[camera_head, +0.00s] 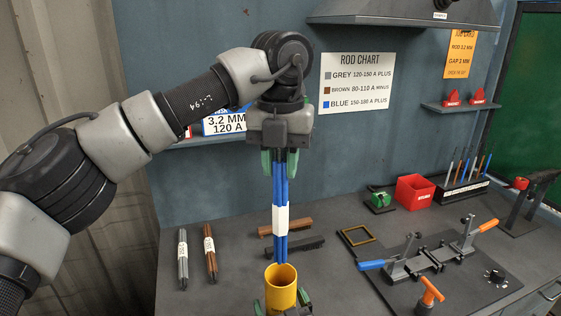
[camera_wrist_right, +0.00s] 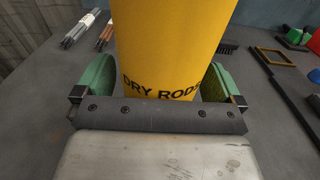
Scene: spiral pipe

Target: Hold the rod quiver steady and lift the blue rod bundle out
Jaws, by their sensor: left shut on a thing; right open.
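The blue rod bundle (camera_head: 280,190), with a white band around it, hangs upright. My left gripper (camera_head: 279,160) is shut on its upper end, green fingers on either side. The bundle's lower ends show at the far rim of the yellow rod quiver (camera_head: 281,290); I cannot tell the exact gap between them. The quiver, marked "DRY RODS", stands upright and also fills the middle of the right wrist view (camera_wrist_right: 170,45). My right gripper (camera_wrist_right: 158,85) is open, one green finger on each side of the quiver. Its fingers show partly at the bottom of the head view.
A grey rod bundle (camera_head: 183,259) and a brown one (camera_head: 210,254) lie left on the bench. A brush (camera_head: 295,247) and a wooden block (camera_head: 287,227) lie behind the quiver. A yellow frame (camera_head: 358,236), a clamp fixture (camera_head: 430,260) and a red bin (camera_head: 415,192) are to the right.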

